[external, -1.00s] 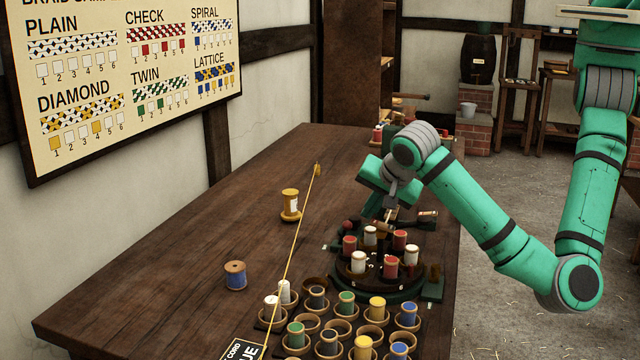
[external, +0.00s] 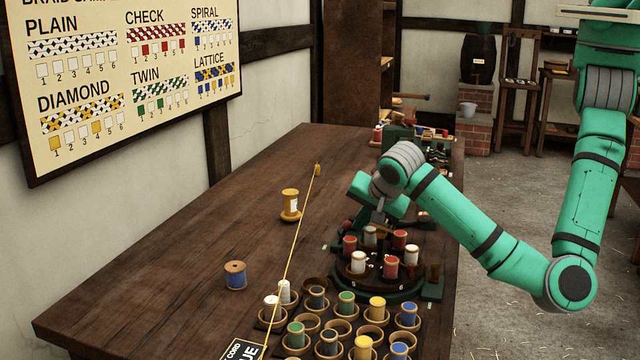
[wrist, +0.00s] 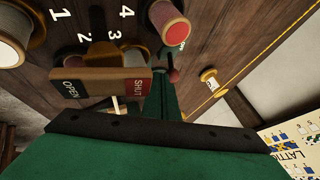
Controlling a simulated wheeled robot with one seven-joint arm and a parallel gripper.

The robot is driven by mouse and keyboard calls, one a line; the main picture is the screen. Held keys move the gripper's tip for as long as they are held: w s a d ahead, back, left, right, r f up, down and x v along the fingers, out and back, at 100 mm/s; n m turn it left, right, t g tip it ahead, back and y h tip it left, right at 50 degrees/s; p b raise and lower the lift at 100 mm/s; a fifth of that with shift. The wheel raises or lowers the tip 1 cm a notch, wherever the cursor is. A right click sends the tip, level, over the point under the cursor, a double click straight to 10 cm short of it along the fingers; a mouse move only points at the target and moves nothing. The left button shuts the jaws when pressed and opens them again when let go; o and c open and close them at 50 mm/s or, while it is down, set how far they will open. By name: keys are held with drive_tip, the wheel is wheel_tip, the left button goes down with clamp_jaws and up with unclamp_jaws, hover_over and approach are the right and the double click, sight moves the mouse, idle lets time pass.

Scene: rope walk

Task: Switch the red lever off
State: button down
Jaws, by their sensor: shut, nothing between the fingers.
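A dark red knob (wrist: 173,75), which looks like the end of the red lever, shows in the wrist view. The lever's shaft and its on or off position cannot be made out. My gripper (wrist: 158,78) is shut and empty, with its fingertips close beside the knob; I cannot tell whether they touch. In the external view my gripper (external: 352,226) is low at the back left of the round spool stand (external: 376,292). The knob is not clear there, close to my fingers. A sign block (wrist: 105,82) marked OPEN and SHUT stands left of my fingers in the wrist view.
Red and white spools (external: 399,240) stand on the round stand. A rack of several coloured spools (external: 346,302) lies in front of it. A yellow spool (external: 290,203), a blue spool (external: 235,275) and a stretched yellow cord (external: 297,232) are to the left. The table's left side is mostly clear.

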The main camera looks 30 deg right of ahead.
drive_tip(key=shift+w+a+r, duration=0.2)
drive_tip(key=shift+w+a, duration=0.05)
drive_tip(key=shift+w, duration=0.1)
drive_tip(key=shift+w+a+r, duration=0.2)
drive_tip(key=shift+w+a, duration=0.5)
drive_tip(key=shift+w+a+r, duration=0.2)
drive_tip(key=shift+w+a, duration=0.45)
drive_tip(key=shift+a, duration=0.05)
drive_tip(key=shift+w+a+r, duration=0.2)
drive_tip(key=shift+w+a, duration=0.5)
drive_tip(key=s+a+r, duration=0.2)
drive_tip(key=a+r, duration=0.2)
drive_tip(key=r, duration=0.4)
drive_tip(key=shift+a+r, duration=0.3)
drive_tip(key=shift+r, duration=0.05)
drive_tip(key=shift+s, duration=0.1)
